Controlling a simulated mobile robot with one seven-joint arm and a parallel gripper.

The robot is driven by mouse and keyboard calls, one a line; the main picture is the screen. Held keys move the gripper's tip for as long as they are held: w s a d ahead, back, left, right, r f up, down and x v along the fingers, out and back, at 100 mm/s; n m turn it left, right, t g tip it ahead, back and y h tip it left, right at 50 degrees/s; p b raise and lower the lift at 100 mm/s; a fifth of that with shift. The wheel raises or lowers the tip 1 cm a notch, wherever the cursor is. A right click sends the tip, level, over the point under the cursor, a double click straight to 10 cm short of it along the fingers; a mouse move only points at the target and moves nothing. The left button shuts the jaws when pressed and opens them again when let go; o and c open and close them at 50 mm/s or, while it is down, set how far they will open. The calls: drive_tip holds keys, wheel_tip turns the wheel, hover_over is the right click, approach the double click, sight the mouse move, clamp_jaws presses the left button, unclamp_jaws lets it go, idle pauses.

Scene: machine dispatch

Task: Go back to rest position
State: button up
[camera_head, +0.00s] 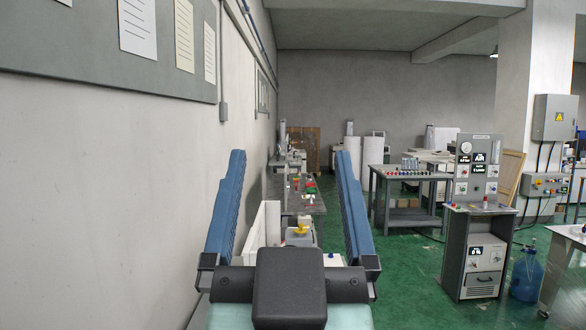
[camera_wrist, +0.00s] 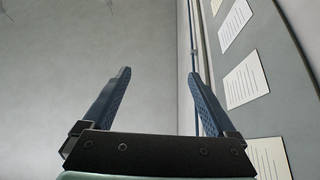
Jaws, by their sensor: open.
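My gripper (camera_head: 289,185) is in the middle of the head view, its two blue fingers spread wide apart. It is open and nothing is between the fingers. The wrist view also shows my gripper (camera_wrist: 161,88) open and empty, with a grey wall or ceiling surface behind it. In the head view the gripper hides part of the floor and of the benches behind it.
A wall with a notice board (camera_head: 100,40) runs close along the left. Ahead is a long bench (camera_head: 308,203) with small items. To the right stand a table (camera_head: 404,216) and a control cabinet (camera_head: 474,252). Green floor (camera_head: 408,270) lies open between.

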drive_tip(key=s+r+t, duration=0.2)
drive_tip(key=s+r, duration=0.2)
drive_tip(key=r, duration=0.1)
drive_tip(key=shift+r, duration=0.4)
drive_tip(key=shift+s, duration=0.1)
